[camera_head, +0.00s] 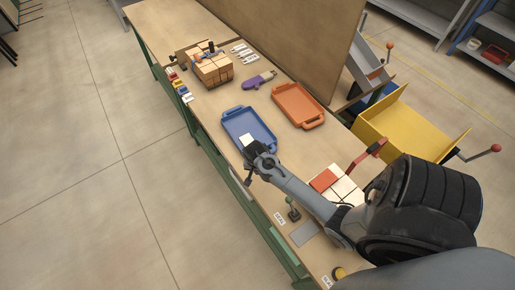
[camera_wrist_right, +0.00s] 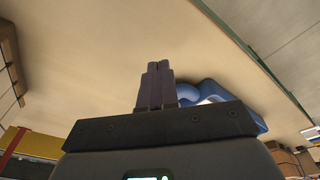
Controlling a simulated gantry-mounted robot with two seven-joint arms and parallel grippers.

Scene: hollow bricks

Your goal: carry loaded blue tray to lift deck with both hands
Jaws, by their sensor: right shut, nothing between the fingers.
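The blue tray (camera_head: 234,116) lies flat on the long workbench and has a white block (camera_head: 247,140) in its near part. My right gripper (camera_head: 257,157) is at the tray's near end, above or beside its handle; I cannot tell whether it touches. In the right wrist view its fingers (camera_wrist_right: 157,75) are together and empty, with part of the blue tray (camera_wrist_right: 250,119) behind the gripper body. My left gripper is in neither view. A yellow open-sided platform (camera_head: 400,125) stands beyond the bench on the right; I cannot tell for sure that it is the lift deck.
An orange tray (camera_head: 299,105) lies beside the blue one. A stack of hollow bricks (camera_head: 212,68) and a purple tool (camera_head: 261,79) are farther along the bench. A tall brown panel (camera_head: 290,40) rises at the bench's far side. Red and white tiles (camera_head: 325,181) lie near my right arm.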

